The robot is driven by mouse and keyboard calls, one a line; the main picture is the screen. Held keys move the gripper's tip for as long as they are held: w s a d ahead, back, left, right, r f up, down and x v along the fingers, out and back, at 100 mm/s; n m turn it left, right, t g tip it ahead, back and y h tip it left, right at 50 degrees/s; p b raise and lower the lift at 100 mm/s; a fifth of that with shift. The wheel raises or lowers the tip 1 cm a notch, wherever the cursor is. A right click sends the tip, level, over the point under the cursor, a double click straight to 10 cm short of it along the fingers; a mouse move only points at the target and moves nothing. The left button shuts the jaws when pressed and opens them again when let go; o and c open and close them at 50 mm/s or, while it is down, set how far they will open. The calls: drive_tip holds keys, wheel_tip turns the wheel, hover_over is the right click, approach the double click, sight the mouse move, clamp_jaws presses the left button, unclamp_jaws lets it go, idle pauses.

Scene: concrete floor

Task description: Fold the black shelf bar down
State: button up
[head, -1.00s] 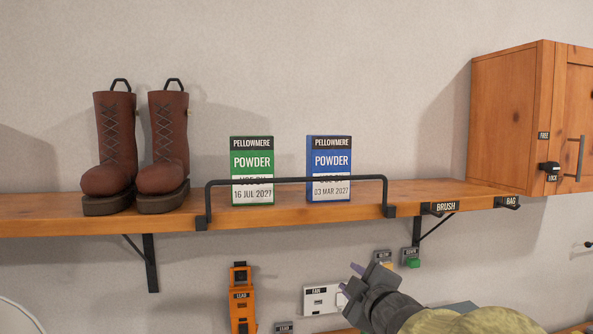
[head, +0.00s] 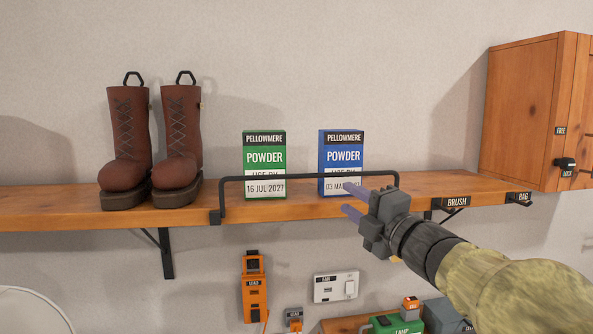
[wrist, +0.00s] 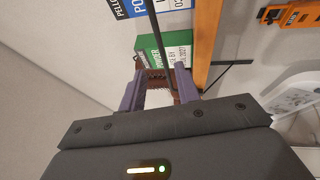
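The black shelf bar (head: 270,178) stands raised along the front edge of the wooden shelf (head: 60,212), in front of the lower parts of the two powder boxes. My gripper (head: 350,199) is at the bar's right part, just below its top rail, with its fingers apart and nothing held. In the wrist view the bar (wrist: 160,38) runs down toward the space between the two purple fingers (wrist: 160,92). I cannot tell whether it lies between them or beyond them. My gripper hides the bar's right foot in the head view.
A green powder box (head: 264,160) and a blue one (head: 341,155) stand behind the bar. Brown boots (head: 178,135) stand left, a wooden cabinet (head: 525,115) right. BRUSH (head: 457,202) and BAG (head: 523,196) hooks sit on the shelf edge. Below are an orange device (head: 255,290) and a FAN switch (head: 336,286).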

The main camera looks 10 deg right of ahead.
sight(314, 177)
drive_tip(key=p+x, duration=0.6)
drive_tip(key=x, duration=0.9)
drive_tip(key=shift+w+p, duration=0.15)
drive_tip(key=shift+p, duration=0.2)
drive_tip(key=shift+c, duration=0.4)
clamp_jaws()
